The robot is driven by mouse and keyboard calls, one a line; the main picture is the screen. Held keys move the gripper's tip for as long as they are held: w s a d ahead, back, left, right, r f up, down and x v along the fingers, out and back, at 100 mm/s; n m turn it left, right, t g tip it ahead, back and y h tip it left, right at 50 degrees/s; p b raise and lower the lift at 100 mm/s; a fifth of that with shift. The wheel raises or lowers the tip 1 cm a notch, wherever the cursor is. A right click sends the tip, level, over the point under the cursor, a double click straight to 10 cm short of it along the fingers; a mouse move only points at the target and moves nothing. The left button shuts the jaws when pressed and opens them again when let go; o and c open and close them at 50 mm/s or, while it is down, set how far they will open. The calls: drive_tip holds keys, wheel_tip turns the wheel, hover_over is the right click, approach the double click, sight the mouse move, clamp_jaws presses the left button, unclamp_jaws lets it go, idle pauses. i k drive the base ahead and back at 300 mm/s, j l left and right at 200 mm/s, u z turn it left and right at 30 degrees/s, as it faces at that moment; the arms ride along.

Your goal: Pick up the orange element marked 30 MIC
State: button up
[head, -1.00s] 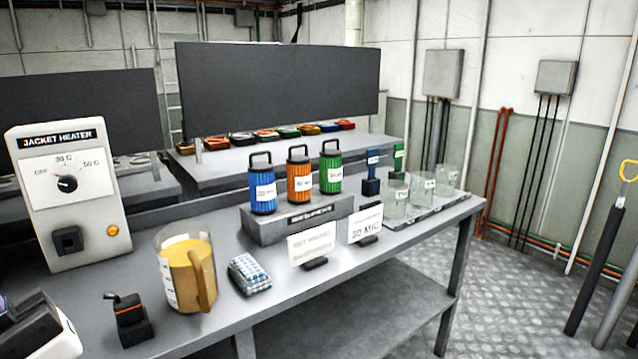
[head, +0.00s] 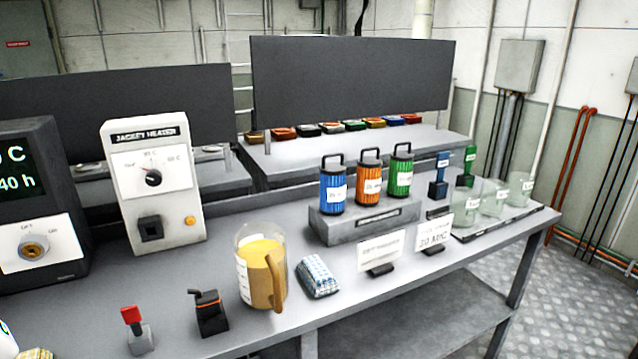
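The orange element (head: 368,182) is a ribbed cylinder with a black cap, a loop handle and a white label too blurred to read. It stands upright in the middle of a grey block (head: 352,232) on the bench. A blue element (head: 333,192) stands close on its left and a green element (head: 399,178) close on its right. A white sign reading "30 MIC" (head: 434,232) stands on the bench in front of the block, to the right. My gripper is not in view.
On the bench are a jug of amber liquid (head: 262,272), a checkered cloth pack (head: 318,277), a blank-looking sign (head: 380,252), a jacket heater box (head: 153,185) and glass beakers (head: 493,198) on a tray at right. Floor (head: 590,285) is free at right.

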sight(368, 179)
drive_tip(key=i+l+u, duration=0.15)
drive_tip(key=l+u, duration=0.2)
drive_tip(key=i+l+u, duration=0.1)
drive_tip(key=l+u, duration=0.2)
drive_tip(key=l, duration=0.2)
drive_tip(key=i+l+u, duration=0.1)
drive_tip(key=l, duration=0.9)
drive_tip(key=i+l+u, duration=0.15)
drive_tip(key=l, duration=0.85)
drive_tip(key=k, duration=0.05)
